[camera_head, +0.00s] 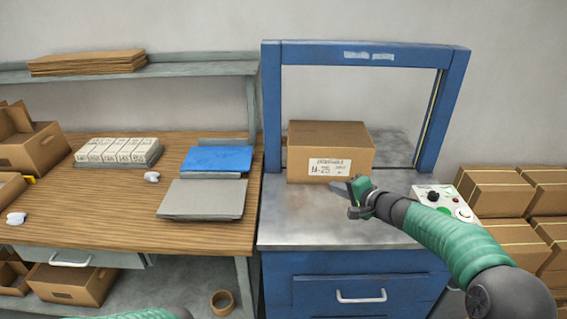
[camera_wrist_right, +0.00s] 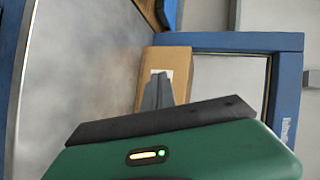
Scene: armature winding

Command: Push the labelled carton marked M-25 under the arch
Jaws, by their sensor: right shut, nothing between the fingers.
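The carton marked M-25 (camera_head: 306,143) stands upright on the metal top of the blue machine, at the opening of the blue arch (camera_head: 270,110). Its white label faces me. My right gripper (camera_head: 354,187) is shut and empty, at the lower right of the carton's front face; I cannot tell whether it touches. In the right wrist view the carton (camera_wrist_right: 175,65) shows beyond the shut fingers (camera_wrist_right: 158,90), which hide part of its label. The arch also shows there (camera_wrist_right: 285,90). My left gripper is out of view.
Stacked cartons (camera_head: 495,190) stand at the right. The metal top (camera_head: 300,225) before the carton is clear.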

